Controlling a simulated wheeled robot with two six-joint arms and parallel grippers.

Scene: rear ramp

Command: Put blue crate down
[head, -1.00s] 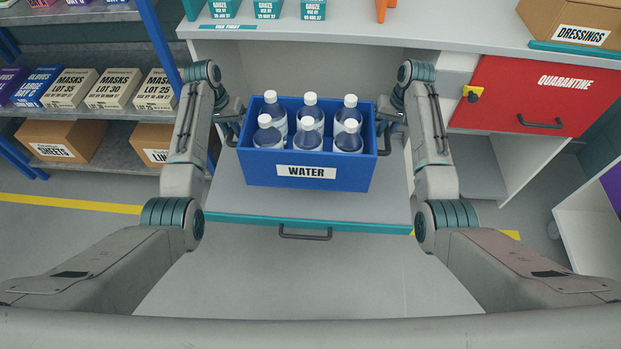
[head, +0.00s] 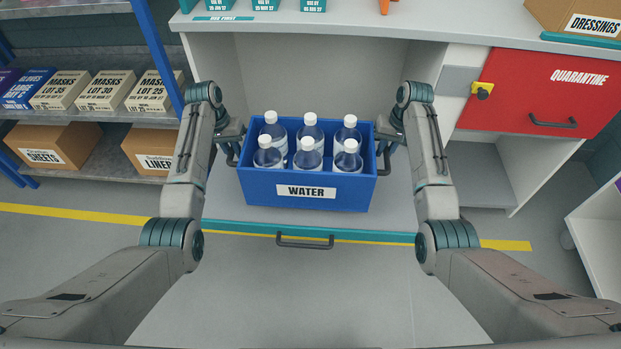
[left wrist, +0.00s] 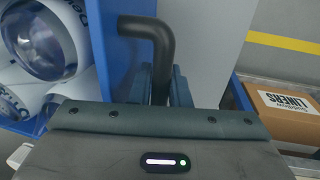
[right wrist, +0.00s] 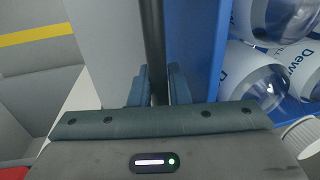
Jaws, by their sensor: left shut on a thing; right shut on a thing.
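The blue crate (head: 330,199) has a WATER label and holds several clear bottles (head: 311,160) with white caps. It is upright over the pulled-out grey shelf (head: 405,215) with a teal front edge. I cannot tell whether its base touches the shelf. My left gripper (head: 236,141) is shut on the crate's left dark handle, which shows in the left wrist view (left wrist: 157,45). My right gripper (head: 386,147) is shut on the right handle, also in the right wrist view (right wrist: 155,45).
A white counter (head: 400,28) lies above and behind the crate. A red QUARANTINE drawer (head: 540,95) is at right. A rack with boxes (head: 60,142) stands at left. A dark drawer handle (head: 305,241) juts from the shelf's front.

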